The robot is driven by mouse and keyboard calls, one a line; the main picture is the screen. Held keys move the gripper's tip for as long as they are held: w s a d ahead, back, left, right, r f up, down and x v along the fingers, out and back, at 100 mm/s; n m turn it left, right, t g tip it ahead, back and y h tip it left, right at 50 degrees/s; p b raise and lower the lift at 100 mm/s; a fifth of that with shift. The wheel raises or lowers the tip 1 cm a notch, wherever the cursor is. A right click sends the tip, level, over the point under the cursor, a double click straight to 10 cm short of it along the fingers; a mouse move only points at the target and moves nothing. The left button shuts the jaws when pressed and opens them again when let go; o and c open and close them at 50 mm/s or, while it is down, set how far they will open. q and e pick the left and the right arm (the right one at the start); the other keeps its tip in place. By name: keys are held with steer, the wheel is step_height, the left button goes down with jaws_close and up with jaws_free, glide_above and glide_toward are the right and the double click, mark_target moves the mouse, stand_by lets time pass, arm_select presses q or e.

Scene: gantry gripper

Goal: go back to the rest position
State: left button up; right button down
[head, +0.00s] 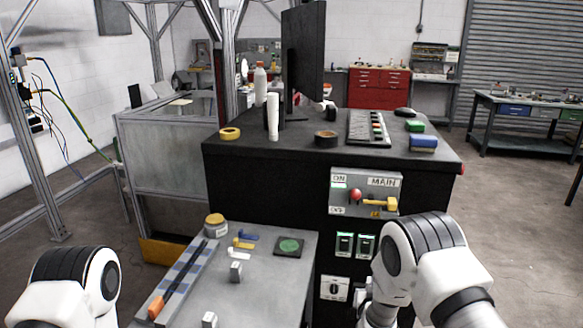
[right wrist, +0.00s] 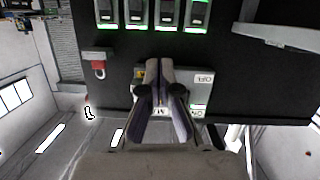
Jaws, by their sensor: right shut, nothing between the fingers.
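My right gripper (right wrist: 163,68) is shut and empty in the right wrist view, its two fingers together in front of the grey main switch box (right wrist: 201,92). The fingers hide part of that box, and I cannot tell the gap between them. In the head view the box (head: 345,207) is on the black cabinet's front, with a red knob (head: 355,194) and a yellow handle (head: 378,203). My right arm (head: 430,255) is at the lower right, its gripper mostly hidden. My left arm (head: 75,280) is at the lower left; its gripper is out of view.
The black cabinet (head: 260,190) stands ahead, with a monitor (head: 304,55), tape rolls and a keypad on top. A grey side table (head: 270,290) holds a jar, small blocks and a slotted rail. Open floor (head: 510,220) lies to the right.

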steer(key=s+d+f+n+g+y, duration=0.15)
steer(key=s+f+g, duration=0.25)
steer(key=s+f, duration=0.8)
steer(key=s+a+f+g+y, duration=0.1)
steer(key=s+g, duration=0.4)
steer(key=s, duration=1.1)
steer(key=s+a+f+g+y, duration=0.1)
steer(key=s+g, duration=0.4)
steer(key=s, duration=1.1)
steer(key=shift+s+a+f+n+y, duration=0.2)
steer(key=shift+a+f+n+y, duration=0.15)
steer(key=shift+a+y, duration=0.4)
